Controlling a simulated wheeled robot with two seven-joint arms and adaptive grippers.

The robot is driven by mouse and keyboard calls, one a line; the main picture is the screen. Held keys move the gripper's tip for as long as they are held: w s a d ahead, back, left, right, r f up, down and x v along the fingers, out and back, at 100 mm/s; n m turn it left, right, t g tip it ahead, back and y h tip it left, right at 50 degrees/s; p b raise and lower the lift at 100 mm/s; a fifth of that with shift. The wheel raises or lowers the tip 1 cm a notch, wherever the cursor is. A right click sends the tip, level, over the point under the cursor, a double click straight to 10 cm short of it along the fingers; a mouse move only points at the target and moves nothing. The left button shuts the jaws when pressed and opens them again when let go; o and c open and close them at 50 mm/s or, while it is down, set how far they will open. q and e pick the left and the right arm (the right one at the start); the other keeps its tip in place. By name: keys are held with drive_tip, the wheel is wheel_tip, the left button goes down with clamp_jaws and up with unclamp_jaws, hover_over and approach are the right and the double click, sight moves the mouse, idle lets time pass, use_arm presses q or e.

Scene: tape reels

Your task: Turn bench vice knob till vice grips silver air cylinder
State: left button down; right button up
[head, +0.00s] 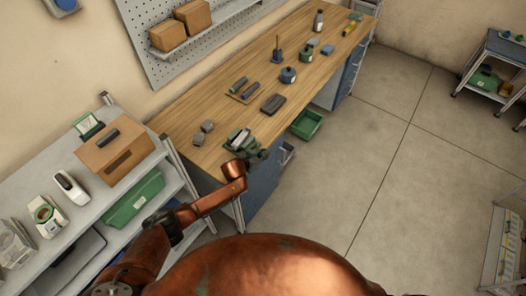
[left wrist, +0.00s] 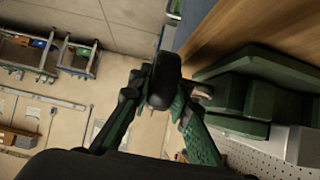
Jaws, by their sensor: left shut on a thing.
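The green bench vice (head: 239,140) sits at the near end of the wooden bench. My left gripper (head: 254,157) is at its front, over the bench edge. In the left wrist view, my left gripper (left wrist: 160,98) has its fingers on both sides of a dark rounded knob (left wrist: 164,78) and is shut on it. The green vice body (left wrist: 265,85) shows to the right. A pale grey strip lies between the vice's jaws in the head view, perhaps the silver air cylinder; I cannot tell whether the jaws touch it. My right gripper is not in view.
The wooden bench (head: 200,110) holds small grey blocks (head: 204,130), a dark case (head: 273,103) and blue jars farther along. A grey shelf rack (head: 55,185) with a cardboard box (head: 115,150) stands left.

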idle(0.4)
use_arm(q)
drive_tip(key=c, duration=1.8)
unclamp_jaws()
drive_tip(key=v, duration=1.2)
drive_tip(key=shift+r, duration=0.15)
